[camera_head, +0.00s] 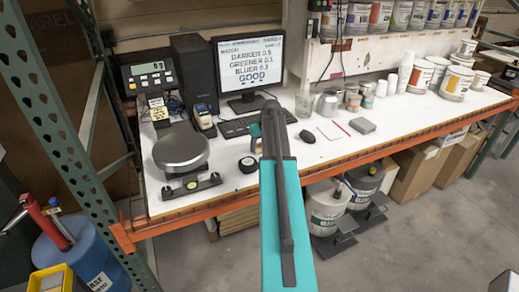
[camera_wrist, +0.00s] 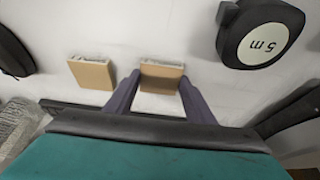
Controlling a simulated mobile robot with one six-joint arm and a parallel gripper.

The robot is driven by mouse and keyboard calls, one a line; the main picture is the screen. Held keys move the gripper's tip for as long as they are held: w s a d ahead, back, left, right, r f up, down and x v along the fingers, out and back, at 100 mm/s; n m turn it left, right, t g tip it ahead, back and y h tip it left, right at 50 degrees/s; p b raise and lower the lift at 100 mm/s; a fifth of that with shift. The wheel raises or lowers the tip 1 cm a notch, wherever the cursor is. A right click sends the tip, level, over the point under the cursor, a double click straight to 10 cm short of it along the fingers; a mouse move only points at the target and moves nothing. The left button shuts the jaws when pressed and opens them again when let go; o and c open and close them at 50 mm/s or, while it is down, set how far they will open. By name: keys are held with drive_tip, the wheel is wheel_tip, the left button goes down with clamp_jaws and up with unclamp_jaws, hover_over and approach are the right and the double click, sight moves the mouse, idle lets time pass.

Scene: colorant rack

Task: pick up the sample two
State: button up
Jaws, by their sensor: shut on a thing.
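In the wrist view, my gripper (camera_wrist: 160,80) has its two dark purple fingers closed on the sides of a small block with a tan face and a pale top edge, a sample (camera_wrist: 162,70). A second, similar tan sample (camera_wrist: 91,74) lies to its left on the white bench, apart from the fingers. No label shows on either block, so I cannot read which is sample two. I cannot tell whether the held block touches the bench. In the head view, my arm hides the fingertips and the samples.
A black tape measure (camera_wrist: 262,38) lies close to the right of the fingers. In the head view, a round scale (camera_head: 181,150) and a level (camera_head: 192,186) stand at left. A keyboard (camera_head: 240,125) and monitor (camera_head: 248,65) are behind. Bench space right of my arm is partly clear.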

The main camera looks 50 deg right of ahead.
sight(260, 149)
drive_tip(key=shift+r, duration=0.15)
drive_tip(key=shift+r+b, duration=1.1)
drive_tip(key=shift+r, duration=0.5)
drive_tip(key=s+a+b, duration=0.1)
drive_tip(key=s+a, duration=0.1)
drive_tip(key=s, duration=0.2)
drive_tip(key=s+a+r+b, duration=0.1)
drive_tip(key=s+a+b, duration=0.1)
drive_tip(key=s, duration=0.3)
drive_tip(key=s+a+b, duration=0.1)
drive_tip(key=s+a, duration=0.2)
drive_tip(key=s, duration=0.2)
drive_tip(key=shift+s+r+b, duration=0.2)
drive_tip(key=shift+r+b, duration=0.05)
drive_tip(key=shift+b, duration=0.1)
